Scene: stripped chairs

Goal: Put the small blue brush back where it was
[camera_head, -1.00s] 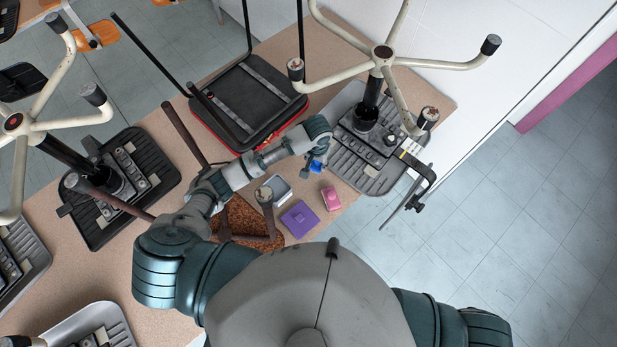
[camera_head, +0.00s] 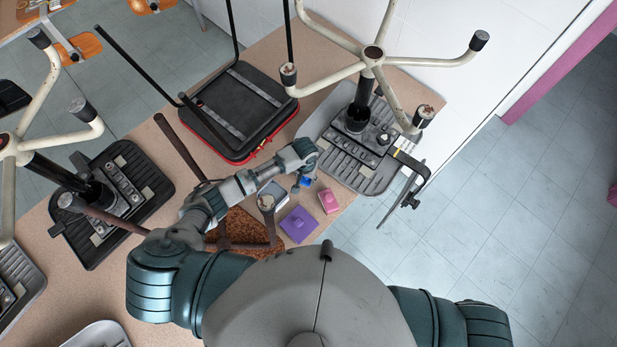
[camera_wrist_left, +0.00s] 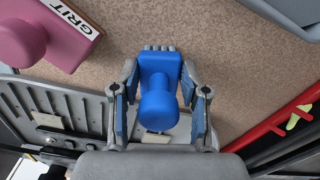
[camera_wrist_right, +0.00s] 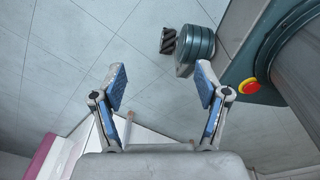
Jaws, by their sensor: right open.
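The small blue brush (camera_head: 308,182) is in my left gripper (camera_head: 304,179), near the pink block. In the left wrist view the blue brush (camera_wrist_left: 159,72) has its round knob towards my palm and its pale bristle edge away from me. The fingers of my left gripper (camera_wrist_left: 160,85) are closed in on both its sides. The bristle edge is over the tabletop; I cannot tell whether it touches it. My right gripper (camera_wrist_right: 160,85) is open and empty over the floor, off the table.
Upturned chair parts (camera_head: 352,150) with jutting legs crowd the tabletop (camera_head: 165,185).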

